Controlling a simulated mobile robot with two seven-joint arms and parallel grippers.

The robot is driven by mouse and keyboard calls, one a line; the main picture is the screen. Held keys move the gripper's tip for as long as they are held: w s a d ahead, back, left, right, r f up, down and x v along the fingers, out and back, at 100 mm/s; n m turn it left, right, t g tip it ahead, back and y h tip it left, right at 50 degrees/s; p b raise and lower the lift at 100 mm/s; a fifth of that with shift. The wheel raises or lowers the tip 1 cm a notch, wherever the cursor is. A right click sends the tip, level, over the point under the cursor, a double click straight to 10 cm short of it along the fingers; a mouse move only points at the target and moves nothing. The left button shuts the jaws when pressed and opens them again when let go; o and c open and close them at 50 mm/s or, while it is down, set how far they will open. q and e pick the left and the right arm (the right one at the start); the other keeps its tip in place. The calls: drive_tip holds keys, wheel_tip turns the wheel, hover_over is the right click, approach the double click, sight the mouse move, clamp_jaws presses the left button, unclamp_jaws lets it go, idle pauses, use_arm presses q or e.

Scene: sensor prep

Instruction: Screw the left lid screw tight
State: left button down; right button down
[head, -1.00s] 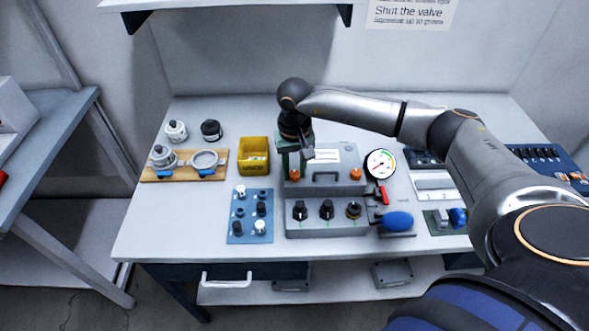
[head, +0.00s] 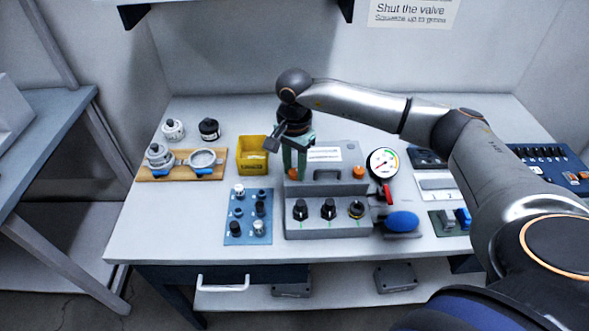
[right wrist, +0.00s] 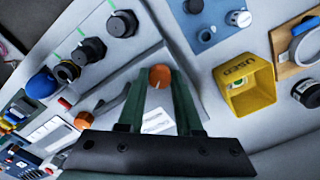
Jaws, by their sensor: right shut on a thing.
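The left lid screw (head: 293,174) is an orange knob at the left end of the grey box's lid (head: 327,175). My right gripper (head: 295,170) points down at it with green fingers on both sides. In the right wrist view the left lid screw (right wrist: 160,76) sits between the fingertips, and the gripper is shut on it. The right lid screw (head: 359,172), also orange, stands at the lid's other end, apart from the gripper. It shows too in the right wrist view (right wrist: 83,120). My left gripper is not in view.
A yellow bin (head: 253,163) stands close left of the gripper. A gauge (head: 382,163) with a red-handled valve (head: 388,194) is at the box's right. Black knobs (head: 328,208) line its front. A blue peg board (head: 248,226) lies front left.

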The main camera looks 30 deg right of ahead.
sight(295, 171)
drive_tip(key=m+b, duration=0.1)
drive_tip(key=m, duration=1.1)
drive_tip(key=shift+m, duration=0.4)
drive_tip(key=m, duration=0.6)
drive_tip(key=shift+w, duration=0.1)
drive_tip(key=m, duration=0.6)
drive_tip(key=shift+m, duration=0.4)
drive_tip(key=c, duration=0.6)
unclamp_jaws()
wheel_tip(295, 171, up, 13)
drive_tip(key=shift+f, duration=0.2)
